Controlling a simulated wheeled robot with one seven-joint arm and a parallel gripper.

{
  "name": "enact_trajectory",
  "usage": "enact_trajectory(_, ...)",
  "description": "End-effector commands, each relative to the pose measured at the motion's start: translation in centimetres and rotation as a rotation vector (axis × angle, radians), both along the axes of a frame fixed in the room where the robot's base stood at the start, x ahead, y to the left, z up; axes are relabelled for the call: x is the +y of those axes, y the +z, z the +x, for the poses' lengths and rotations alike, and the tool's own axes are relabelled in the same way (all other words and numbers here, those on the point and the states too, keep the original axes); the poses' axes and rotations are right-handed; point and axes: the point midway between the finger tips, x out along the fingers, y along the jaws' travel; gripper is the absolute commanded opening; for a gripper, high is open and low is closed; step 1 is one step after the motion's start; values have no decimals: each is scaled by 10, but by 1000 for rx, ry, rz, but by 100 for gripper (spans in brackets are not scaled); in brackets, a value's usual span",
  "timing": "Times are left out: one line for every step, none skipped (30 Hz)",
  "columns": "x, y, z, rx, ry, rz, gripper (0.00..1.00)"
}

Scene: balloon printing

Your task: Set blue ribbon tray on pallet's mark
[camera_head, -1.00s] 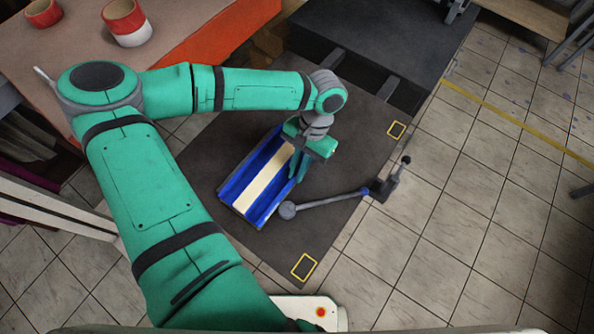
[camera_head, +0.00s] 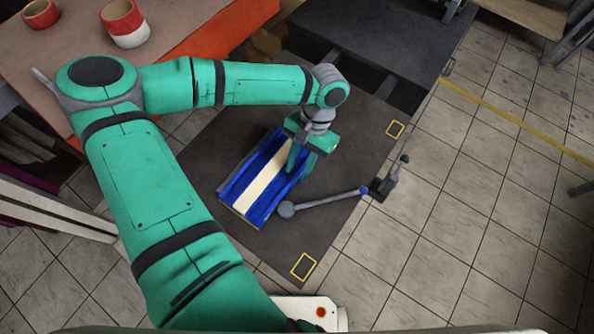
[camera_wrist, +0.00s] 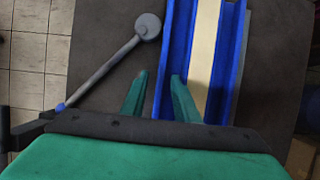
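The blue ribbon tray (camera_head: 237,203), with a cream strip along its middle, lies on the dark pallet (camera_head: 215,150). It also shows in the wrist view (camera_wrist: 233,45). My gripper (camera_head: 298,172) is at the tray's right long side. In the wrist view my gripper (camera_wrist: 160,78) has its two fingers apart, one outside and one inside the tray's near side wall, with a gap around the wall. Yellow rectangle outlines mark the pallet at its right corner (camera_head: 396,129) and front corner (camera_head: 304,267). Whether a mark lies under the tray is hidden.
A grey lever rod (camera_head: 325,202) with a round knob runs close beside the tray to a bracket at the pallet's right edge. A dark platform (camera_head: 380,40) stands behind. A table with red-and-white rolls (camera_head: 125,22) is at upper left. Tiled floor at right is mostly clear.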

Motion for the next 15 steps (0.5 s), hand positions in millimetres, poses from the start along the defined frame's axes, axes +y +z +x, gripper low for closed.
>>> enact_trajectory(-2, 9, 4, -3, 0, 2, 28)
enact_trajectory(-3, 15, 6, -3, 0, 1, 28)
enact_trajectory(-5, 23, 8, -3, 0, 2, 28)
enact_trajectory(-6, 28, 10, -4, 0, 2, 28)
enact_trajectory(-8, 34, 12, -3, 1, 1, 28)
enact_trajectory(-10, 41, 15, -3, 1, 1, 28)
enact_trajectory(-11, 47, 17, -4, 2, 2, 28)
enact_trajectory(-12, 52, 18, -3, 2, 3, 28)
enact_trajectory(-14, 58, 20, -3, 1, 1, 28)
enact_trajectory(-15, 63, 22, -2, 1, 2, 28)
enact_trajectory(-16, 67, 23, -2, 1, 0, 28)
enact_trajectory(-18, 72, 24, -2, -1, 1, 28)
enact_trajectory(-18, 76, 26, -2, -1, 1, 28)
enact_trajectory(-19, 79, 27, -1, -1, 1, 28)
enact_trajectory(-20, 82, 28, -1, -1, 1, 28)
